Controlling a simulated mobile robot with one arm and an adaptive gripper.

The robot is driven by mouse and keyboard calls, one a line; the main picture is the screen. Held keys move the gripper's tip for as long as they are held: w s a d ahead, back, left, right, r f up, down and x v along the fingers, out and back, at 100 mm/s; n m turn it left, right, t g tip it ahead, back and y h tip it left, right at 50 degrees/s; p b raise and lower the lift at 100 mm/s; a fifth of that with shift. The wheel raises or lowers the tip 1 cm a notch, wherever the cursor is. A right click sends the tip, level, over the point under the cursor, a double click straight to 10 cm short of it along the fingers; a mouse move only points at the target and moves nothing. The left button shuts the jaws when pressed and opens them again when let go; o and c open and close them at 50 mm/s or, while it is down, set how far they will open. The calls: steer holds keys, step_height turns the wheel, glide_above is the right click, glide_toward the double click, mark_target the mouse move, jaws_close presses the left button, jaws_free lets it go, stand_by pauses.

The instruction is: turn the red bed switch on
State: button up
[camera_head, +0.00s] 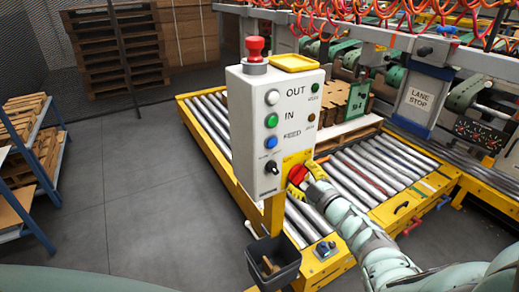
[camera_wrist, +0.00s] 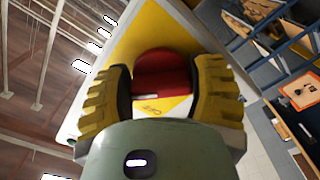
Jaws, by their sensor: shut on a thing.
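The red bed switch (camera_head: 297,175) is a round red knob on a yellow plate, low on the right of the control box (camera_head: 262,150). In the wrist view the red switch (camera_wrist: 163,82) sits between the two yellow ridged fingers of my gripper (camera_wrist: 160,95). My gripper (camera_head: 302,177) is shut on it, with a finger on each side. The yellow plate (camera_wrist: 150,40) shows behind the knob. Part of the knob and the plate's marking are hidden by the fingers and wrist, so the switch's setting cannot be read.
The box also carries a red mushroom button (camera_head: 254,48), a yellow tray (camera_head: 295,62), several coloured buttons and a black selector (camera_head: 272,167). A dark bin (camera_head: 273,262) hangs below on the yellow post. Roller conveyors (camera_head: 375,165) lie behind. Grey floor (camera_head: 130,170) at the left is clear.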

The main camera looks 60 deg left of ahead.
steer(key=shift+m, duration=0.5)
steer(key=o, duration=1.2)
steer(key=d, duration=1.2)
steer(key=shift+s, duration=0.45)
